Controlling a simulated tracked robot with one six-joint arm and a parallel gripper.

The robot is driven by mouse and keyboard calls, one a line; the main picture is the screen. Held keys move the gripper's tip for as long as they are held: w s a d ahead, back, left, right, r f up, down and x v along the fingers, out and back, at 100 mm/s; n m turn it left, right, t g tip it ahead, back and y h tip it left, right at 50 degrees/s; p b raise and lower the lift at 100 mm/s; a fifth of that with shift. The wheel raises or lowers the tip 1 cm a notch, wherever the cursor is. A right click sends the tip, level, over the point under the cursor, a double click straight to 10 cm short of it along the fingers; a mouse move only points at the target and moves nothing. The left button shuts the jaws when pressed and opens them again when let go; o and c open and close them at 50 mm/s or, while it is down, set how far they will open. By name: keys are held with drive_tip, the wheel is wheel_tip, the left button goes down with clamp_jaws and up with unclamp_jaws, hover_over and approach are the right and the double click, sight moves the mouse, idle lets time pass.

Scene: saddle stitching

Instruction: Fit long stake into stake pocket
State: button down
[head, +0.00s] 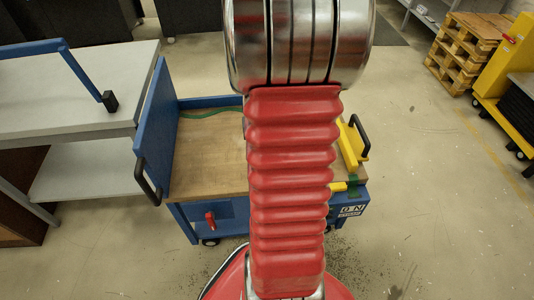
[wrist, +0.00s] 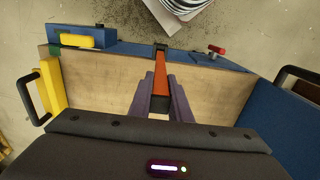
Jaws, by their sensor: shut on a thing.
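In the wrist view an orange bar (wrist: 160,72), which I take to be the long stake, lies between the two purple fingers of my gripper (wrist: 161,85). My gripper is shut on it. The bar has a dark section near the fingers, and its far end is at a small black piece (wrist: 161,46) on the edge of the cart. I cannot tell whether that piece is the stake pocket or the stake's tip, nor whether anything is seated. In the head view my arm hides the gripper, the stake and the middle of the cart.
A grey table (head: 60,100) with a blue bar stands left.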

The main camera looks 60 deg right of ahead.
drive_tip(key=shift+f, duration=3)
idle(0.7)
drive_tip(key=c, duration=1.6)
unclamp_jaws()
drive_tip(key=shift+o, duration=0.2)
wheel_tip(320, 180, up, 14)
drive_tip(key=shift+f, duration=0.1)
drive_tip(key=shift+f, duration=0.1)
